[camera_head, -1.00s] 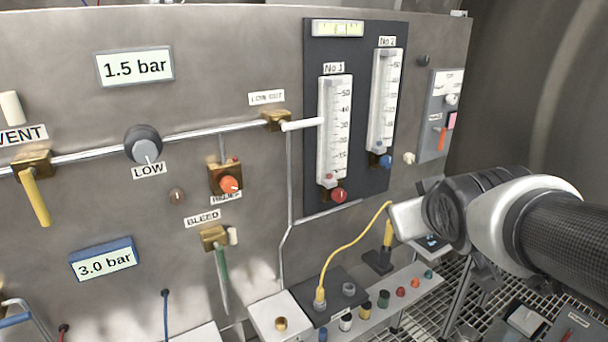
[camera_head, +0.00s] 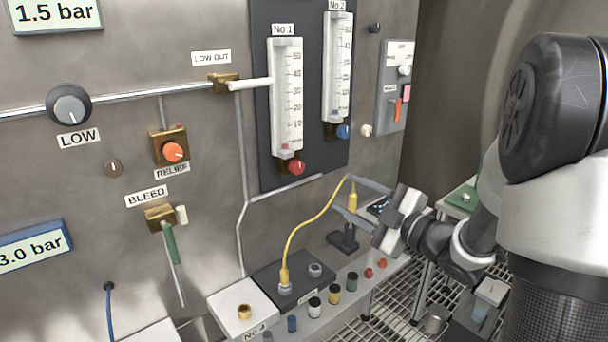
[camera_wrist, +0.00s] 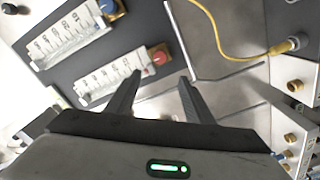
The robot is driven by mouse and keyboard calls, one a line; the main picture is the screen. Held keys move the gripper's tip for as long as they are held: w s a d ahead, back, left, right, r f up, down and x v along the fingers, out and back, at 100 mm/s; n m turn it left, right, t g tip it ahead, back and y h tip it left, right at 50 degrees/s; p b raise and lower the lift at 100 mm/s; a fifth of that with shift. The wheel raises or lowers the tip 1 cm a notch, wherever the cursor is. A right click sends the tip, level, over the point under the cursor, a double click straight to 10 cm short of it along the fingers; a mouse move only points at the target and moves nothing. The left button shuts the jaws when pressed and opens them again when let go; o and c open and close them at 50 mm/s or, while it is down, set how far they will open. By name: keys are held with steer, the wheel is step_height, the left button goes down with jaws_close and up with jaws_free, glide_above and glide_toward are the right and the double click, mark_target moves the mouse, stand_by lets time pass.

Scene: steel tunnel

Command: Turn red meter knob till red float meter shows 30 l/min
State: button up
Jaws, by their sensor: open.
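The red knob (camera_head: 296,167) sits at the foot of the white float meter No 1 (camera_head: 286,95) on a dark panel. Its scale has marks up to about 50. A small reddish spot shows near the tube's bottom, but I cannot read the float's height. My gripper (camera_head: 343,194) is open and empty, below and right of the red knob, apart from it. In the wrist view the red knob (camera_wrist: 158,55) appears just beyond and between the open fingertips (camera_wrist: 160,77), beside the meter's lower end (camera_wrist: 110,78).
Meter No 2 (camera_head: 337,70) with its blue knob (camera_head: 343,131) stands to the right. A yellow cable (camera_head: 306,220) arches up to a yellow plug close to my gripper. A shelf with several coloured knobs (camera_head: 334,294) lies below. An orange relief knob (camera_head: 173,152) is at left.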

mark_target(299, 168)
steer(key=x, duration=1.7)
steer(key=shift+a, duration=0.2)
steer(key=c, duration=1)
steer(key=shift+c, duration=0.2)
